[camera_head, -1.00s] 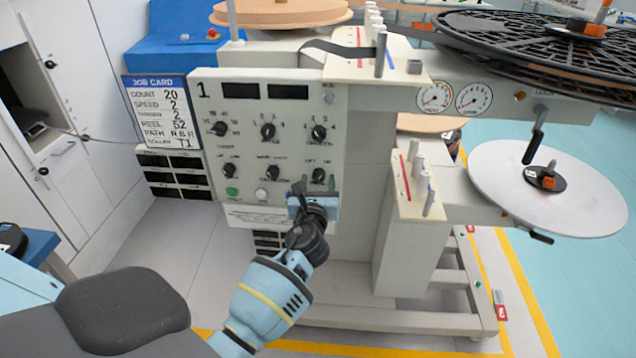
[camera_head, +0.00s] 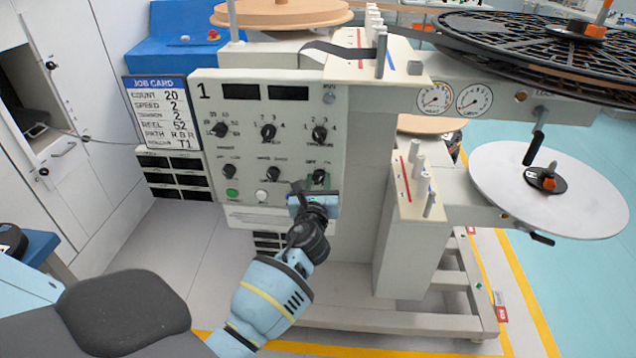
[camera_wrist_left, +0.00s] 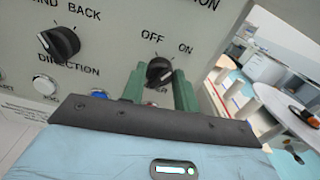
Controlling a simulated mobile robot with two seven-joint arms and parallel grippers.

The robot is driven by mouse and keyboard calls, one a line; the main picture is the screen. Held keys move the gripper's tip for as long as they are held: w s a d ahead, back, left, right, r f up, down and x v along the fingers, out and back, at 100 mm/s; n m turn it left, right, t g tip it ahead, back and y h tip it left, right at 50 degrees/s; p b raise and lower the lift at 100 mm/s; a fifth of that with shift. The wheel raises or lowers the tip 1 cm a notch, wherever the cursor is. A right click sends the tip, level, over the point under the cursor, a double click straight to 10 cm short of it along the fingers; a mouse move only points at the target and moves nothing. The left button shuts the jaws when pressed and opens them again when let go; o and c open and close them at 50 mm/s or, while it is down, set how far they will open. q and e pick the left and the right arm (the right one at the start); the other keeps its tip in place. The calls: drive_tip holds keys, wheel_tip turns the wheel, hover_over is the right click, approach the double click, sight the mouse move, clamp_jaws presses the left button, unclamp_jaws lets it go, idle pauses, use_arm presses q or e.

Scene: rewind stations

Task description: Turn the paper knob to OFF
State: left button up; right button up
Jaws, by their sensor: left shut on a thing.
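The knob under the OFF and ON labels is black (camera_head: 319,176). It sits at the lower right of the console panel. In the left wrist view the same knob (camera_wrist_left: 158,70) is between the green fingers of my left gripper (camera_wrist_left: 160,88), which is shut on it. The label under it is mostly hidden, so I cannot read its full name. I cannot tell exactly where its pointer aims. In the head view my left gripper (camera_head: 316,190) reaches the panel from below. My right gripper is not in view.
The direction knob (camera_wrist_left: 60,42) is left of the held knob. Other black knobs, a green button (camera_head: 232,194) and a white button (camera_head: 262,196) share the panel (camera_head: 290,115). A job card (camera_head: 160,110) hangs to the left. A roller block (camera_head: 415,185) stands out at the right.

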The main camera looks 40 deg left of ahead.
use_arm(q)
drive_tip(key=shift+n, duration=0.3)
drive_tip(key=n+b, duration=0.1)
drive_tip(key=n, duration=0.3)
drive_tip(key=shift+f+n, duration=0.1)
drive_tip(key=shift+n, duration=0.2)
drive_tip(key=n, duration=0.3)
drive_tip(key=shift+b, duration=0.35)
drive_tip(key=shift+n+b, duration=0.4)
drive_tip(key=shift+n, duration=1.3)
drive_tip(key=o, duration=1)
